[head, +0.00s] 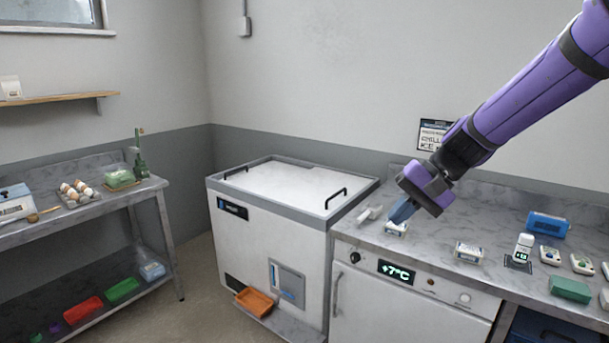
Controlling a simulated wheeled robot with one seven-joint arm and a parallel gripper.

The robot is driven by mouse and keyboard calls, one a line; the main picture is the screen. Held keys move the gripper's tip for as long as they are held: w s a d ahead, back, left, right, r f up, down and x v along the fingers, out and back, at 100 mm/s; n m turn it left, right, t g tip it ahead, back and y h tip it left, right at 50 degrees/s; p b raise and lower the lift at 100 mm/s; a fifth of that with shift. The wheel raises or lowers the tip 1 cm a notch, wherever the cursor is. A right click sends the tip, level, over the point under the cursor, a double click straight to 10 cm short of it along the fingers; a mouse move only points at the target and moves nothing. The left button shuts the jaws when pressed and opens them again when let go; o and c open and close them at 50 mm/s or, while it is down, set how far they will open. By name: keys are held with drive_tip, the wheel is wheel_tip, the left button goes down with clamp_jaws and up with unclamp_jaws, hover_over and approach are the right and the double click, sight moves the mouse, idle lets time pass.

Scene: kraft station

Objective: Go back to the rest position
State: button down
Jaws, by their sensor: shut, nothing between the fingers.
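My purple arm reaches in from the upper right of the head view. My gripper (402,213) points down and to the left over the left end of the marble-look counter (430,240). Its blue-grey fingers are shut and hold nothing. A small white pack (396,229) lies on the counter just below the fingertips. I cannot tell whether the fingers touch it.
A white chest freezer (265,250) stands left of the counter, with a white scoop (370,213) between it and my gripper. Another pack (468,252), a white handheld device (523,248), a blue box (547,224) and a green box (570,289) stand to the right.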

drive_tip(key=s+d+r+n+t+h, duration=0.1)
drive_tip(key=s+d+r+h, duration=0.1)
drive_tip(key=s+d, duration=0.2)
drive_tip(key=s+d+r+n+t+h, duration=0.1)
drive_tip(key=s+d+r+t+h, duration=0.1)
drive_tip(key=s, duration=0.9)
drive_tip(key=s+d+r+n+t+h, duration=0.1)
drive_tip(key=s+d+r+t+h, duration=0.1)
drive_tip(key=s+d, duration=0.4)
drive_tip(key=shift+s+d+r+h, duration=0.15)
drive_tip(key=shift+s+r+h, duration=0.7)
drive_tip(key=shift+s, duration=0.1)
